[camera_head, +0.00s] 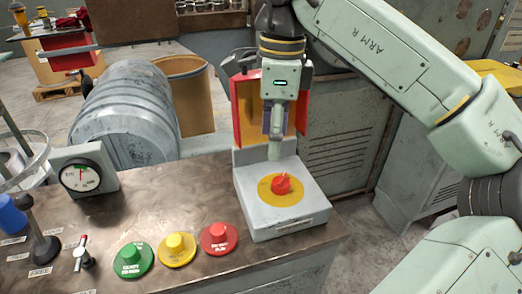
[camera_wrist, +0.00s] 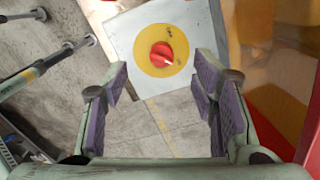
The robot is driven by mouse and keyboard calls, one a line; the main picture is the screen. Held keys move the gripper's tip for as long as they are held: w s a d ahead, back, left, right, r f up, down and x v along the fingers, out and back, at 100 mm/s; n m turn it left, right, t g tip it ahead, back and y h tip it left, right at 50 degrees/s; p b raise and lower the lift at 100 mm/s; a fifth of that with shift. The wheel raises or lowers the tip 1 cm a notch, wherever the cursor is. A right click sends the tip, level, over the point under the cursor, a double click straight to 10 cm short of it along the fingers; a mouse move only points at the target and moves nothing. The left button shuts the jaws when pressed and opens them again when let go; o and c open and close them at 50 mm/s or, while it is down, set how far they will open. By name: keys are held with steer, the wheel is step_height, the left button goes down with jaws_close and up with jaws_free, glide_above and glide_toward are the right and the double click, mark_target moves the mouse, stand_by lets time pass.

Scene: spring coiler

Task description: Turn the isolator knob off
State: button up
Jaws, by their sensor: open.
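The red isolator knob (camera_head: 282,184) sits on a round yellow plate (camera_head: 265,189) on top of a light grey box (camera_head: 286,227) at the right end of the bench. In the wrist view the knob (camera_wrist: 162,53) lies ahead, between and beyond the fingertips, with a light mark on its lower right side. Small lettering on the yellow plate is too small to read. My gripper (camera_head: 274,150) points down just above and behind the knob. In the wrist view my gripper (camera_wrist: 160,80) is open, its purple pads apart and nothing between them.
Green (camera_head: 133,259), yellow (camera_head: 176,249) and red (camera_head: 218,238) push buttons stand left of the box. A gauge (camera_head: 82,177) and a blue-handled lever (camera_head: 15,218) are further left. An open red cabinet (camera_head: 240,120) stands close behind my gripper.

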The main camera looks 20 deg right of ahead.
mark_target(281, 177)
steer(key=f, duration=0.3)
steer(key=d+f, duration=0.1)
steer(key=f, duration=0.6)
steer(key=shift+s+d+f+p, duration=0.15)
steer(key=shift+d+f+p, duration=0.05)
steer(key=shift+d+p, duration=0.1)
steer(key=shift+c, duration=0.2)
steer(key=c, duration=1.1)
steer(key=shift+c, duration=0.2)
